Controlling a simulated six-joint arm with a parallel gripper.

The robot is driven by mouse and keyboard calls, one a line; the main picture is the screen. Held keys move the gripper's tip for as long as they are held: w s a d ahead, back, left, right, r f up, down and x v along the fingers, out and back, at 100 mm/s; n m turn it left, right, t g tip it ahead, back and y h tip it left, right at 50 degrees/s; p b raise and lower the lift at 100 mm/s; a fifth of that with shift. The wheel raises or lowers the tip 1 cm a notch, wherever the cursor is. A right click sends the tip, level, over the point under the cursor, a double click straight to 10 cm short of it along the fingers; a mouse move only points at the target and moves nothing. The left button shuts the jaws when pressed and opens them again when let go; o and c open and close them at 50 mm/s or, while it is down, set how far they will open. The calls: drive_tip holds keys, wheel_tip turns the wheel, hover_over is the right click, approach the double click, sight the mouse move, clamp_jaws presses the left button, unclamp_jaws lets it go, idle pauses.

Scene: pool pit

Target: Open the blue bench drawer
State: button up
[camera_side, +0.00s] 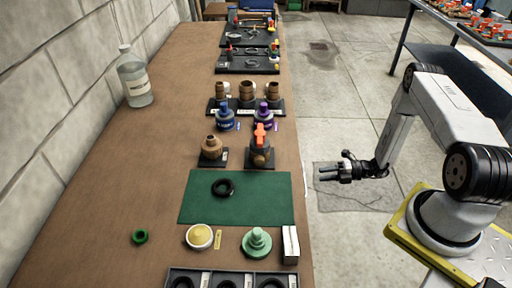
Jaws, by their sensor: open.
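I cannot make out a blue drawer in the side view. The brown bench (110,185) runs along the wall, and its front face is not visible from this angle. My gripper (322,174) is open and empty. It hangs over the floor just right of the bench's right edge, pointing left toward the bench. It appears apart from everything on the bench.
A green mat (260,205) with a black ring (223,188) lies near the gripper. An orange-handled valve (261,145), blue fitting (225,118), purple fitting (263,115) and clear jug (135,80) stand on the bench.

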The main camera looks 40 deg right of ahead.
sight(304, 175)
drive_tip(key=shift+x, duration=3.75)
clamp_jaws()
